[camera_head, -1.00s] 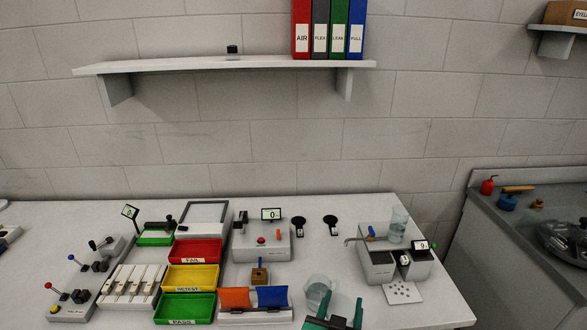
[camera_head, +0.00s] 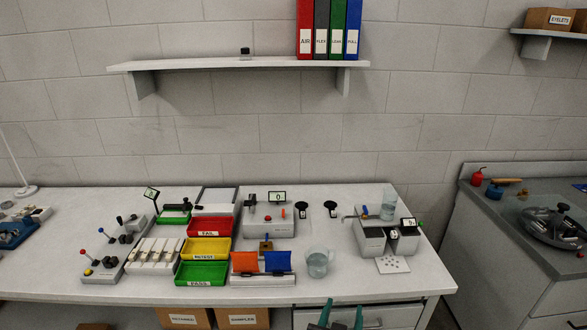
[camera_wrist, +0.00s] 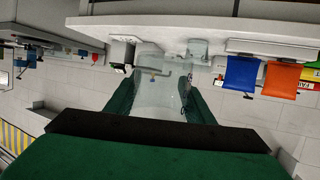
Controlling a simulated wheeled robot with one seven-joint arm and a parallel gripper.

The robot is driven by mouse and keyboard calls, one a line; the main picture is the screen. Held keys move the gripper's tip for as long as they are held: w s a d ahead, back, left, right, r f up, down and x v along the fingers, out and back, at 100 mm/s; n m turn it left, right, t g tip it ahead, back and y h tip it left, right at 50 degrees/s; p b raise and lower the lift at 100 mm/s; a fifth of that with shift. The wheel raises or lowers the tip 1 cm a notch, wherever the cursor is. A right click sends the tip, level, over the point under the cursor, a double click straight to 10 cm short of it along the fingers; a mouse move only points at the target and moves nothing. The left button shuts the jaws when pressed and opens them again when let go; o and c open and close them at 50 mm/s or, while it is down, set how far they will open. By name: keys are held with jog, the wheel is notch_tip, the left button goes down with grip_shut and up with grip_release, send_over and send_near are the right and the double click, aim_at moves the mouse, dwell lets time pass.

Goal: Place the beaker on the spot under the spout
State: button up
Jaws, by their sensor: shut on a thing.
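My gripper (camera_wrist: 160,100) is shut on a clear beaker (camera_wrist: 155,98), which shows between its green fingers in the wrist view. In the head view my gripper (camera_head: 341,314) is at the bottom edge, in front of the table, and the held beaker is hard to make out there. The spout (camera_head: 352,216) is at the left of the grey station (camera_head: 371,242) at the right of the table, well beyond my gripper. The spot under the spout cannot be clearly made out.
Another clear vessel with a handle (camera_head: 317,264) stands on the table. Blue (camera_head: 278,262) and orange (camera_head: 245,262) panels and coloured trays (camera_head: 203,273) are to the left.

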jog(key=w+a+f+n+y, duration=0.15)
jog(key=w+a+f, duration=0.25)
jog(key=f, duration=0.4)
jog(key=s+a+f+y, duration=0.1)
jog(key=s+a+f, duration=0.1)
jog(key=f, duration=0.6)
jog(key=s+a+f+n+y, duration=0.1)
jog(key=s+a+f, duration=0.2)
jog(key=f, duration=0.6)
jog(key=s+a+f+n+y, duration=0.1)
jog(key=s+a+f, duration=0.2)
jog(key=f, duration=0.6)
jog(key=shift+f+t, duration=0.2)
jog(key=shift+t, duration=0.1)
